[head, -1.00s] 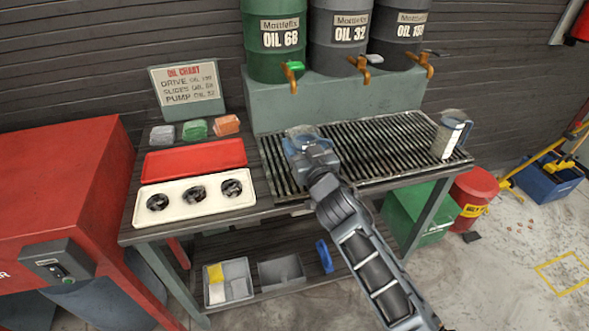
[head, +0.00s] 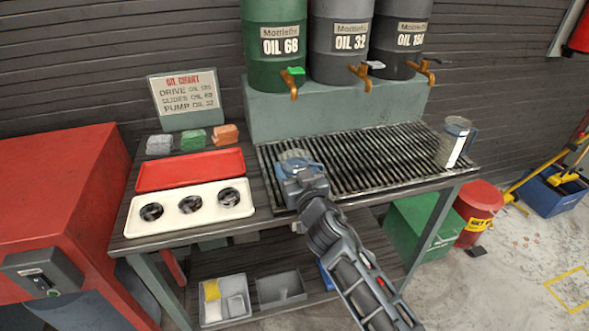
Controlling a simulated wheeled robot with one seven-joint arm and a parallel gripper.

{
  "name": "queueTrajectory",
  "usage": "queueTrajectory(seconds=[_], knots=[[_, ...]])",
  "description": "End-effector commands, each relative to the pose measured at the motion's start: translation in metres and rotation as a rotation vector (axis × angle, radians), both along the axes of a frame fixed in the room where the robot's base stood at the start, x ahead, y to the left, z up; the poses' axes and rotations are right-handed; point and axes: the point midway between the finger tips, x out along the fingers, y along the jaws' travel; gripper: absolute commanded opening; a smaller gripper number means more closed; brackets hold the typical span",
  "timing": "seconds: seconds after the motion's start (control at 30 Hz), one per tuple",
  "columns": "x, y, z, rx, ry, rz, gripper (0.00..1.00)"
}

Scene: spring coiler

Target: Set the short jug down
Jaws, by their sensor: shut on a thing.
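My gripper (head: 300,175) is at the left end of the slatted drip grate (head: 370,150), shut on the short jug (head: 293,155). Only the jug's pale top shows beyond the gripper; its base is hidden, so I cannot tell whether it touches the grate. A taller clear jug (head: 455,140) with a dark handle stands upright at the grate's right end, apart from my gripper.
Green (head: 273,40) and grey oil drums (head: 340,45) with taps stand on a raised block (head: 335,105) behind the grate. A cream tray (head: 190,222) with black parts and a red tray (head: 190,170) lie left. The grate's middle is clear.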

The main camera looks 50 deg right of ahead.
Motion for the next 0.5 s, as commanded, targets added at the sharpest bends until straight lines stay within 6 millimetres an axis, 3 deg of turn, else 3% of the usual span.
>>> queueTrajectory(seconds=[0.27, 0.5], knots=[[-0.0001, -0.0001, -0.0002, 0.0, 0.0, 0.0, 0.92], [-0.0001, -0.0002, -0.0001, 0.0, 0.0, 0.0, 0.93]])
